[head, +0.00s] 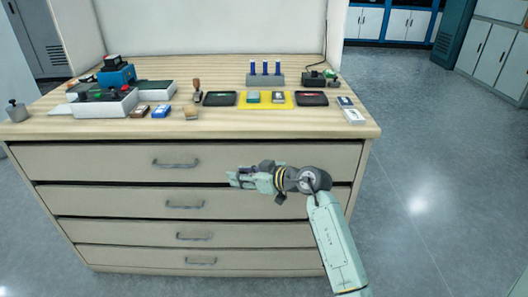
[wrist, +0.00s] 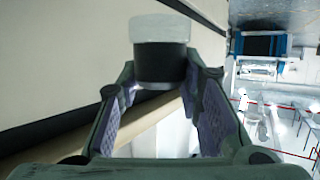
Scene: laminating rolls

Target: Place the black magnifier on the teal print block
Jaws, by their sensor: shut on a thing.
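My gripper (head: 238,179) is in front of the cabinet's upper drawers, below the worktop. In the wrist view my gripper (wrist: 163,85) is shut on the black magnifier (wrist: 161,62), a short cylinder with a dark band and a clear, pale top. The magnifier sits between the fingertips; in the head view it is too small to make out.
The drawer cabinet (head: 190,163) stands close to my gripper, its worktop edge above. On top are two dark trays (head: 219,99) (head: 311,99), a stand with blue-topped pieces (head: 265,79), a wooden-handled stamp (head: 197,92) and small boxes (head: 354,116). Floor at right is clear.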

